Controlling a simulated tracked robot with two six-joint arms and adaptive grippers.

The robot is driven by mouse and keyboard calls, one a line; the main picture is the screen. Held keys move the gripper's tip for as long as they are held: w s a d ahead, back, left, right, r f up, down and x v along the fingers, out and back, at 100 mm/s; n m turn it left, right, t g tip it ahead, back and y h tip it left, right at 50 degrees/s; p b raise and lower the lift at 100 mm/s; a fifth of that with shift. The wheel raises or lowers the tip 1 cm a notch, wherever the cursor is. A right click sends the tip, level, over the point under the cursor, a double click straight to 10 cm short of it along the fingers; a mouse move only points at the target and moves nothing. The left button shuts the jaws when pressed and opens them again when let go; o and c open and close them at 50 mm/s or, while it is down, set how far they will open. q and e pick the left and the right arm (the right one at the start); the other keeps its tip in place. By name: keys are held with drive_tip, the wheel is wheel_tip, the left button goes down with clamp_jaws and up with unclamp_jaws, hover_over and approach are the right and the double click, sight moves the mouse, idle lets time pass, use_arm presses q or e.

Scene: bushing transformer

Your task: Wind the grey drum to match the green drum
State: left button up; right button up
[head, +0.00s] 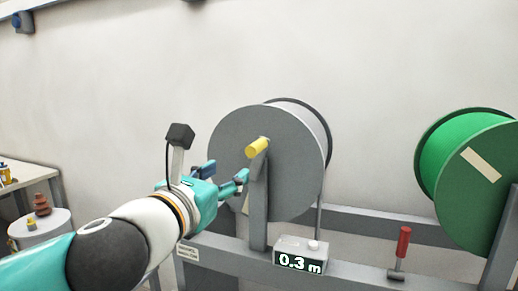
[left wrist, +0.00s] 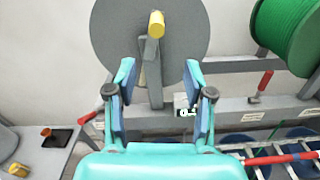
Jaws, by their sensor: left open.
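The grey drum (head: 240,165) stands on a grey frame in the middle of the head view, with a yellow crank handle (head: 257,147) on its front face. The handle also shows at the top of the left wrist view (left wrist: 156,24). The green drum (head: 470,165) stands at the right, with a pale strip on its face. A counter box (head: 299,258) on the frame reads 0.3 m. My left gripper (head: 225,178) is open and empty, just left of the yellow handle and apart from it. In the left wrist view its two fingers (left wrist: 159,90) are spread below the handle. My right gripper is out of view.
A red-handled lever (head: 402,245) stands on the frame between the drums. A frame post (head: 258,205) rises in front of the grey drum. A white round stand (head: 40,222) and a table (head: 25,173) are at the left.

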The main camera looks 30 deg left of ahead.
sight(255, 150)
use_arm(q)
drive_tip(key=x, duration=1.6)
drive_tip(key=shift+s+a, duration=0.1)
drive_tip(key=shift+a, duration=0.2)
clamp_jaws()
